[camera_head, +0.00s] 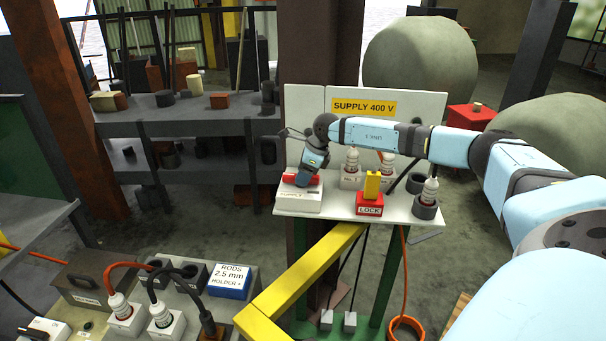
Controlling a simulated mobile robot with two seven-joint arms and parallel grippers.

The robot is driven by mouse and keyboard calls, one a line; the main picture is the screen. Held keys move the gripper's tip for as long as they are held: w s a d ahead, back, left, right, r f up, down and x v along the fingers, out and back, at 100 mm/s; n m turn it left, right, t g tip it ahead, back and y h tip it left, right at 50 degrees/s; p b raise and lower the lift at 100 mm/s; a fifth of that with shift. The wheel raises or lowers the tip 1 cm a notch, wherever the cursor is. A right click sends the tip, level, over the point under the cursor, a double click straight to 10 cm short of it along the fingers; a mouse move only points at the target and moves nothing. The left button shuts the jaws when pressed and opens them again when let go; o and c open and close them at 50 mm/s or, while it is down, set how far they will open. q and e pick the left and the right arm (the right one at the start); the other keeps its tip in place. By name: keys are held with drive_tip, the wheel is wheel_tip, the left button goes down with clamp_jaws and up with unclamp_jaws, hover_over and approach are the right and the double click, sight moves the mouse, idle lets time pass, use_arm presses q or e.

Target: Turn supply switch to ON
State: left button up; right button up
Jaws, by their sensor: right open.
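The supply switch is a white box (298,201) with a red handle (290,178) on the left of the white shelf under the yellow SUPPLY 400 V sign (364,107). My right gripper (303,183) comes down over it from above, its arm reaching in from the right. It is open, with its fingers at the red handle. The gripper hides part of the handle, and I cannot tell whether it touches. The switch's markings are too small to read. My left gripper is not in view.
A red LOCK block (369,206) with a yellow top and several plugs in sockets stand right of the switch. A yellow rail (303,283) runs in front. A lower bench holds cables, plugs and a blue RODS box (230,281). Grey shelves stand behind left.

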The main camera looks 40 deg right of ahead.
drive_tip(key=shift+w+f, duration=0.1)
drive_tip(key=shift+f, duration=0.25)
drive_tip(key=shift+a, duration=0.1)
drive_tip(key=c, duration=0.9)
